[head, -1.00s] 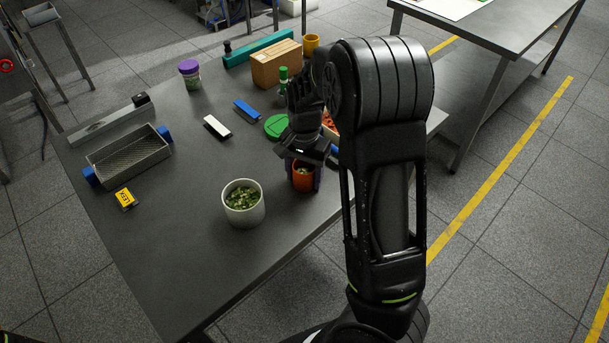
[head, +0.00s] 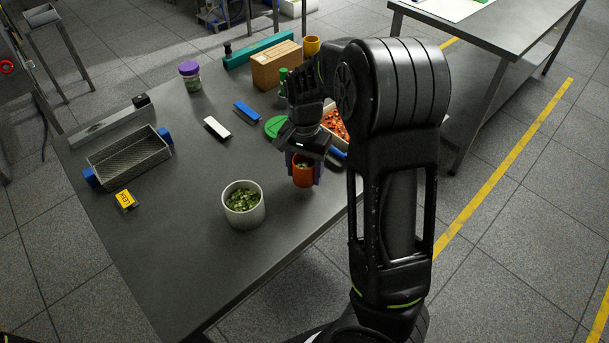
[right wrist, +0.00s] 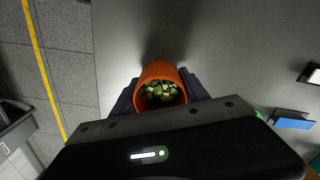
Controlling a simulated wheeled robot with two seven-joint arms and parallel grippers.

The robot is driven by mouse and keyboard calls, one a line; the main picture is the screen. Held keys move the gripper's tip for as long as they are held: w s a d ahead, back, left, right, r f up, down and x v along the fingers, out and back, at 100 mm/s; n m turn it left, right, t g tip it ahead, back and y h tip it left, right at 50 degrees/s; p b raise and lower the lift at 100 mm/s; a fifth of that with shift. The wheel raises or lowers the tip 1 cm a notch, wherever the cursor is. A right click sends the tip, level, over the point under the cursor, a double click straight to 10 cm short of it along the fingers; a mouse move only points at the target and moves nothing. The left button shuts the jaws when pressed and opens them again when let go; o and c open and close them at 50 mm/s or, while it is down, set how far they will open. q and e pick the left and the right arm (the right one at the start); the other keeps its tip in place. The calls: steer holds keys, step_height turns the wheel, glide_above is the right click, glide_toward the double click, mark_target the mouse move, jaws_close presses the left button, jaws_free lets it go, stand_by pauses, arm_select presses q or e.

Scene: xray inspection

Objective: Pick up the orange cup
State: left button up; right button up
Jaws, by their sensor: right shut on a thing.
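The orange cup (head: 303,176) is at the right side of the dark table, with green bits inside. It also shows in the right wrist view (right wrist: 159,72), upper middle, with green and pale pieces in it. My right gripper (head: 304,170) is shut on the cup, one finger on each side of it. In the right wrist view my dark fingers (right wrist: 160,92) flank the cup. The cup's lower side is partly hidden, and I cannot tell for sure how far it is from the table top. My left gripper is not in view.
A white cup with green bits (head: 243,204) stands close by to the left. A tray of red-orange pieces (head: 336,125) is behind my right gripper. A cardboard box (head: 277,65) and a yellow cup (head: 311,45) stand at the back.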

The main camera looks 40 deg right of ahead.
step_height(320, 180, up, 8)
steer(key=shift+f, duration=0.2)
stand_by(0.7)
steer(key=shift+a, duration=0.1)
stand_by(0.5)
